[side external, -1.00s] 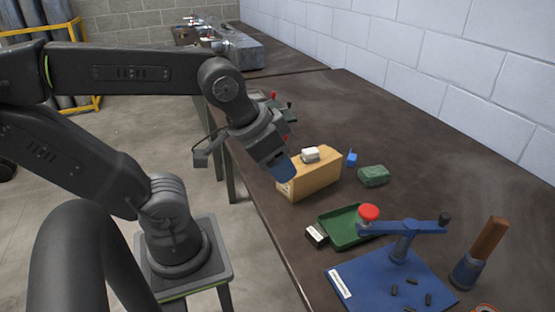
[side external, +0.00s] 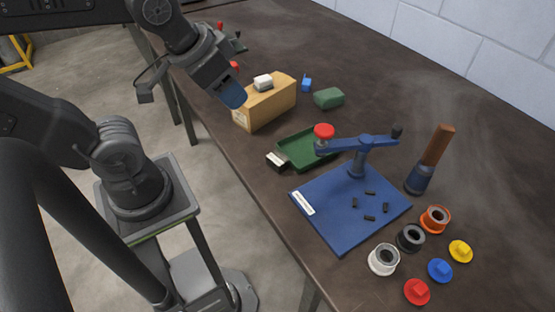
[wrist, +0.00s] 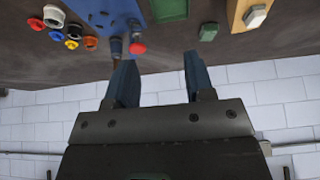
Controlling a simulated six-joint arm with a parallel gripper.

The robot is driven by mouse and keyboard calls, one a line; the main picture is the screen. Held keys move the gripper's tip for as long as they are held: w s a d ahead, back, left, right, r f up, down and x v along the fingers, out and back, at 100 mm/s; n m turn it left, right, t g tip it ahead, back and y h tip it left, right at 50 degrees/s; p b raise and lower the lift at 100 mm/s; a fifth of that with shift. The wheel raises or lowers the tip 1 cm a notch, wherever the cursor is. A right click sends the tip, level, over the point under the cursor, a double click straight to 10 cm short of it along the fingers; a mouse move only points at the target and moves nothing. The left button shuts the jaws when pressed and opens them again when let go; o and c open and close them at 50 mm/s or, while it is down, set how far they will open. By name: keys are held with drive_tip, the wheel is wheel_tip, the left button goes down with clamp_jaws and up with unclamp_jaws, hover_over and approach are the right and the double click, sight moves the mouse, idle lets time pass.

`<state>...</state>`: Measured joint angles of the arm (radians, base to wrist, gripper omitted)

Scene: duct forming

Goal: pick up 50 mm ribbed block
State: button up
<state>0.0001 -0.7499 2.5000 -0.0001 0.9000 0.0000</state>
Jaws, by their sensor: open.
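A small dark green block (side external: 328,98) lies on the dark bench, right of a tan wooden box; in the wrist view it also shows (wrist: 208,32). Its surface is too small to tell ribs. A small white block (side external: 263,82) sits on top of the tan box (side external: 268,107); it shows too in the wrist view (wrist: 256,17). I cannot tell for sure which one is the ribbed block. My gripper (side external: 236,97) hangs by the left end of the tan box in the side view. In the wrist view its blue fingers (wrist: 157,60) are apart with nothing held between them.
A green tray (side external: 293,157) lies in front of the box. Several coloured rings and caps lie at the right. A small blue piece (side external: 307,84) sits near the box.

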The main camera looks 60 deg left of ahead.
drive_tip(key=shift+o, duration=0.4)
drive_tip(key=o, duration=0.6)
drive_tip(key=shift+c, duration=0.2)
drive_tip(key=n+g, duration=0.2)
drive_tip(key=g, duration=0.4)
hover_over(275, 159)
drive_tip(key=f, duration=1.9)
drive_tip(key=shift+s+d+f, duration=0.2)
drive_tip(key=shift+d+f, duration=0.05)
drive_tip(key=shift+d, duration=0.05)
drive_tip(key=shift+w+a+f, duration=0.1)
drive_tip(key=shift+a+f, duration=0.05)
drive_tip(key=shift+f, duration=1.3)
drive_tip(key=shift+w+a+f, duration=0.1)
drive_tip(key=shift+f, duration=1.3)
